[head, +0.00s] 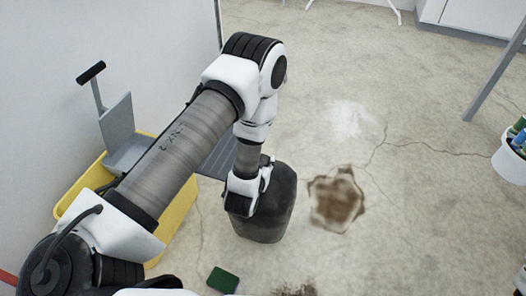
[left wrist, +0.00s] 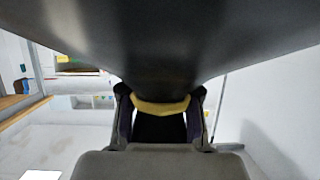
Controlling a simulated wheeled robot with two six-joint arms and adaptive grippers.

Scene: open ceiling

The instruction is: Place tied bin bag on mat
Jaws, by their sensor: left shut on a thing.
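The black tied bin bag (head: 275,218) hangs at my left gripper in the head view. My left gripper (head: 243,203) is shut on the top of the bag. In the left wrist view, the bag (left wrist: 160,45) fills the upper middle, and its yellow tie (left wrist: 160,107) lies between the fingers of the left gripper (left wrist: 160,115). I cannot tell whether the bag's bottom touches the floor. A dark grey ribbed mat (head: 218,158) lies behind the bag near the wall, partly hidden by my arm. My right gripper is not in view.
A yellow mop bucket (head: 180,222) with a grey wringer (head: 125,135) stands at left. Brown stain (head: 337,198) and white powder (head: 348,118) mark the floor. A green sponge (head: 222,280) lies in front. A white bucket with bottles (head: 508,163) stands at right.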

